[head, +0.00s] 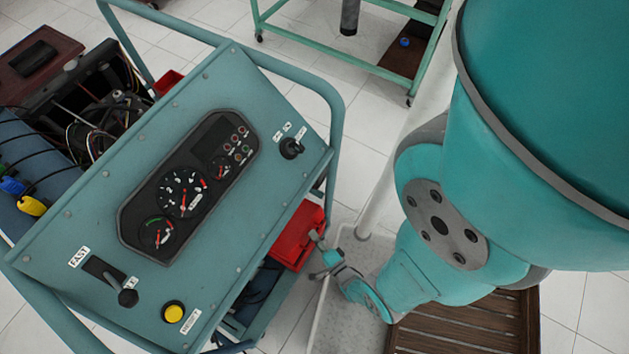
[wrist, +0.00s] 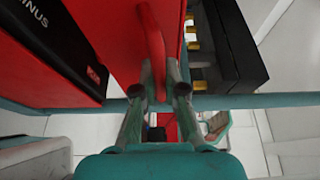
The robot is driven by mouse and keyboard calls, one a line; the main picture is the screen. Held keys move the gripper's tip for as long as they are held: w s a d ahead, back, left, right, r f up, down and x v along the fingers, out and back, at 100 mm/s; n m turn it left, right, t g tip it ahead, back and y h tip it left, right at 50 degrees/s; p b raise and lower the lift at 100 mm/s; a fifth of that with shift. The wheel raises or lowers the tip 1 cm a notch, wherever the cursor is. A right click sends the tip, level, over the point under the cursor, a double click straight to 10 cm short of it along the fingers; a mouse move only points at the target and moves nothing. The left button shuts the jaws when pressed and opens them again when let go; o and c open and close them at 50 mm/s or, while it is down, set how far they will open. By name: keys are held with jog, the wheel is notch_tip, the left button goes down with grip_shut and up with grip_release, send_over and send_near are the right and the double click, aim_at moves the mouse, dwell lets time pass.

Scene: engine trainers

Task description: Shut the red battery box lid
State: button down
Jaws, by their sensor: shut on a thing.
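The red battery box lid (head: 297,236) shows in the head view beside the lower right side of the teal engine trainer. In the wrist view the red lid (wrist: 112,38) fills the upper middle, with a curved red handle (wrist: 152,42) standing out from it. My gripper (head: 320,257) is at the lid's right edge in the head view. In the wrist view its two fingers (wrist: 160,88) are on either side of the handle's lower end and shut on it. The lid's hinge is hidden, and I cannot tell its exact angle.
The trainer's gauge panel (head: 180,190) and tube frame (head: 335,110) stand close on the left. A black part with yellow pieces (wrist: 228,45) is right of the lid. A black "MINUS" panel (wrist: 42,45) is left. A slatted wooden pallet (head: 465,325) lies below my arm.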

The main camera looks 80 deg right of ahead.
dwell(0.4)
jog(key=c, duration=1.5)
grip_release()
jog(key=v, duration=0.7)
jog(key=shift+s, duration=0.25)
jog(key=shift+a, duration=0.15)
